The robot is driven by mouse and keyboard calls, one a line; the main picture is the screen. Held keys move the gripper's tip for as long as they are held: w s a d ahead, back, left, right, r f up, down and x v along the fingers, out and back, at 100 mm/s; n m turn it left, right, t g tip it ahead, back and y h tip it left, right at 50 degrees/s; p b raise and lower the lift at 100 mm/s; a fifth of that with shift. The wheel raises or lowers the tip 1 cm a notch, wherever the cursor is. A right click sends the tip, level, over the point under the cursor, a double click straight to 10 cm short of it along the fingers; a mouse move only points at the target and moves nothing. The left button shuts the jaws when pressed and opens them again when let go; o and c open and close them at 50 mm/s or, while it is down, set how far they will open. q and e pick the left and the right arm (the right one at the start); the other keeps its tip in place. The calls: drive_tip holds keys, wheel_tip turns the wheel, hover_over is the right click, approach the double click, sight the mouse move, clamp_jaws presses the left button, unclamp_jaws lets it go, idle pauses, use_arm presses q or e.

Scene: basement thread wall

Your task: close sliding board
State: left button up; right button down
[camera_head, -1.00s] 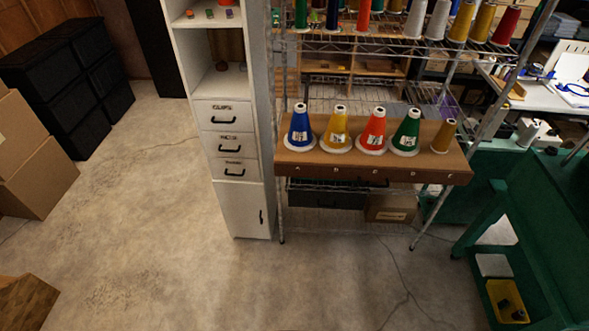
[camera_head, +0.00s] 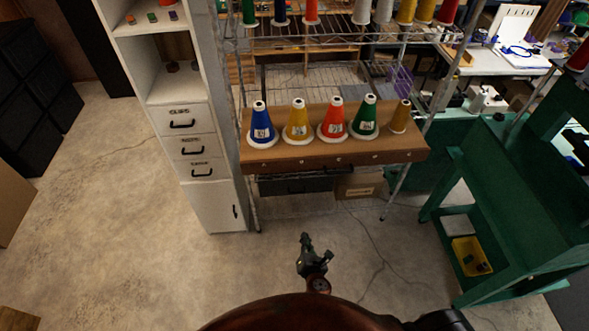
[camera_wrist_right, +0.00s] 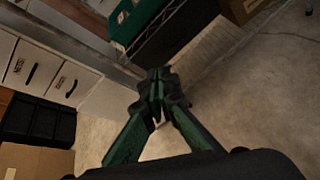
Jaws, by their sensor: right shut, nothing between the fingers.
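A brown wooden board (camera_head: 392,156) juts from the front of a wire rack in the head view, likely the sliding board. A blue cone (camera_head: 262,126), a yellow cone (camera_head: 298,122), a red cone (camera_head: 334,122), a green cone (camera_head: 365,118) and a mustard cone (camera_head: 400,118) stand upright along it. Small marks run along its front face. My right gripper (camera_head: 314,246) is shut and empty, in front of the board in the picture and apart from it. It also shows in the right wrist view (camera_wrist_right: 157,77). My left gripper is out of view.
A white cabinet (camera_head: 215,205) with labelled drawers stands left of the rack. A dark bin (camera_head: 295,184) and a cardboard box (camera_head: 359,185) sit below the board. A green bench (camera_head: 510,205) with a yellow bin (camera_head: 470,256) stands at right.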

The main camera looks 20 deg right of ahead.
wheel_tip(320, 180, up, 23)
drive_tip(key=w+a+n+t+h+p, duration=0.1)
drive_tip(key=w+a+n+t+h, duration=0.1)
drive_tip(key=n+t, duration=0.3)
drive_tip(key=p, duration=0.1)
approach(294, 166)
drive_tip(key=shift+n+g, duration=0.3)
drive_tip(key=shift+n, duration=0.1)
drive_tip(key=x, duration=0.7)
drive_tip(key=shift+a+r, duration=0.1)
drive_tip(key=shift+r, duration=0.2)
